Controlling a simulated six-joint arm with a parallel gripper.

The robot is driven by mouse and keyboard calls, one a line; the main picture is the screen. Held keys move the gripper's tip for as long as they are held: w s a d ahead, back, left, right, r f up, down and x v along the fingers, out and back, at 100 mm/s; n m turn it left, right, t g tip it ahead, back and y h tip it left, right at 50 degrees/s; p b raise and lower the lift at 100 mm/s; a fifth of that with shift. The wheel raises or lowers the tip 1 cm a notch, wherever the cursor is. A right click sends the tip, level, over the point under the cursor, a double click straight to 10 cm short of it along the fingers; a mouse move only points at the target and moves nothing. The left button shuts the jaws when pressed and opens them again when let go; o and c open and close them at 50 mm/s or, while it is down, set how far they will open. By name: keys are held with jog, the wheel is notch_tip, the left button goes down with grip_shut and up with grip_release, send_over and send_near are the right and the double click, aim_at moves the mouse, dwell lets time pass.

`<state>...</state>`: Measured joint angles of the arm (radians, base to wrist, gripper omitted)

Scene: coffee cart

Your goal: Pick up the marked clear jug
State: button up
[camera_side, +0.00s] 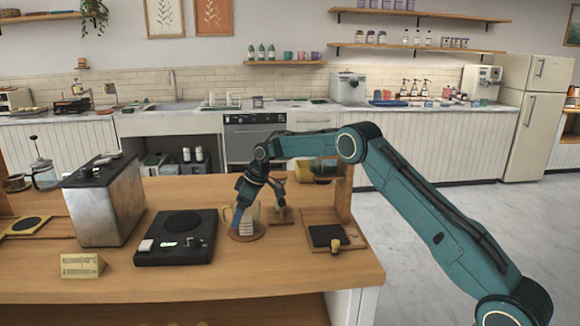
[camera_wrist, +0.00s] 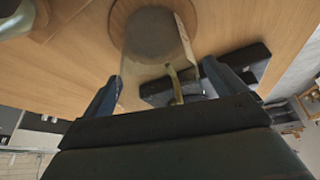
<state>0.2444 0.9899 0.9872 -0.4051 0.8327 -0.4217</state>
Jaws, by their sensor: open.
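The clear jug (camera_side: 248,226) stands upright on a round wooden coaster (camera_side: 262,235) on the counter, with pale markings on its side and its handle toward the left in the side view. In the wrist view the jug (camera_wrist: 150,62) lies between my fingers, with its greenish handle (camera_wrist: 176,88) toward my palm. My gripper (camera_side: 259,205) is open and reaches down around the jug from above. In the wrist view my gripper (camera_wrist: 162,74) has one finger on each side of it. Contact with the glass cannot be told. The fingers hide part of the jug in the side view.
A black hot plate or scale (camera_side: 177,237) is left of the jug, with a metal grinder-like box (camera_side: 105,203) beyond it. A black pad on a wooden stand (camera_side: 326,235) is to the right. A small wooden sign (camera_side: 82,266) is at front left.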

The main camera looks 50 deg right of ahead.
jog(key=c, duration=1.2)
jog(key=shift+r, duration=0.15)
jog(key=shift+r, duration=4.9)
